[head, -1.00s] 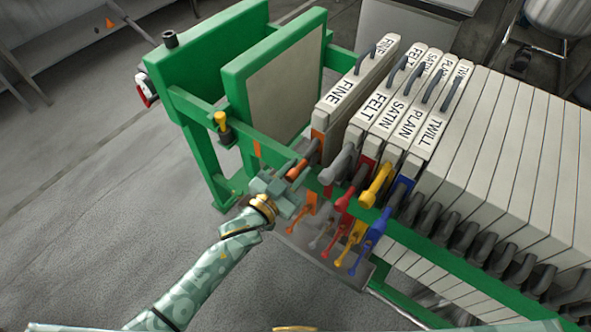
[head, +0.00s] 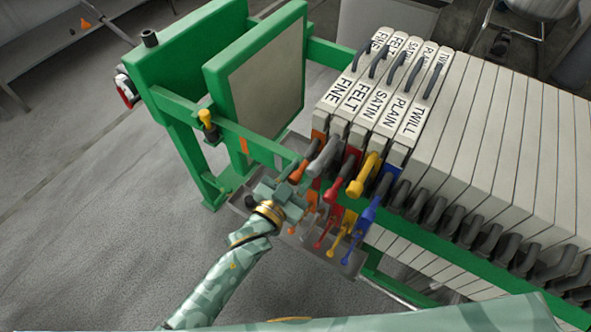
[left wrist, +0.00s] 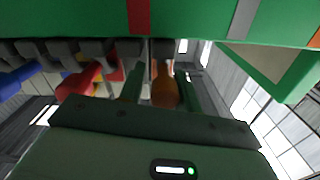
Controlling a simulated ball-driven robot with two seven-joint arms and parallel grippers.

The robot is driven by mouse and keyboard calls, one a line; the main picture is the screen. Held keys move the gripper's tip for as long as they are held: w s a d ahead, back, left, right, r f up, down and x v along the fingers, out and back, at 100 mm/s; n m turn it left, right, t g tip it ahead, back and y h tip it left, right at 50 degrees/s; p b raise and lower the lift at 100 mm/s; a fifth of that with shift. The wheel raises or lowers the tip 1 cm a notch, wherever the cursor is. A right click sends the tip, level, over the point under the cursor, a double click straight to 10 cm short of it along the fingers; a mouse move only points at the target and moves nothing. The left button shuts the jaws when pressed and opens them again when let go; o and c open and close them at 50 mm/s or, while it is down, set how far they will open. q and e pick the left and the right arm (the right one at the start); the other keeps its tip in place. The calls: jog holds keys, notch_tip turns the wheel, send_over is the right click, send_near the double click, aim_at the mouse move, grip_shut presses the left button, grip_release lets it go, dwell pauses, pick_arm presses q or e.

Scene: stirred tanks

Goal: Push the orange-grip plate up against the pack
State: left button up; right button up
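The orange-grip plate, labelled FINE (head: 337,92), stands upright at the left end of the pack. Its top lies against the FELT plate (head: 357,97), with no clear gap. Its orange grip (head: 298,172) sticks out at the front rail. My left gripper (head: 283,190) is at this grip. In the left wrist view the orange grip (left wrist: 165,86) stands between my two green fingers, which are apart, with narrow gaps showing beside it. The contact itself is hard to make out. My right gripper is out of view.
The SATIN (head: 379,104), PLAIN (head: 400,109) and TWILL (head: 415,117) plates and several blank plates follow to the right. A green rail (head: 225,128) runs along the front. The green end plate (head: 255,70) stands left, across a wide gap. A grey tray (head: 240,203) lies below.

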pick_arm(q)
jog(key=shift+o, duration=0.9)
jog(key=shift+s+d, duration=0.1)
jog(key=shift+d, duration=0.05)
jog(key=shift+s+a, duration=0.15)
jog(key=shift+a, duration=0.15)
jog(key=p+v, duration=0.2)
jog(key=v, duration=1.3)
jog(key=shift+s, duration=0.4)
jog(key=shift+a, duration=0.15)
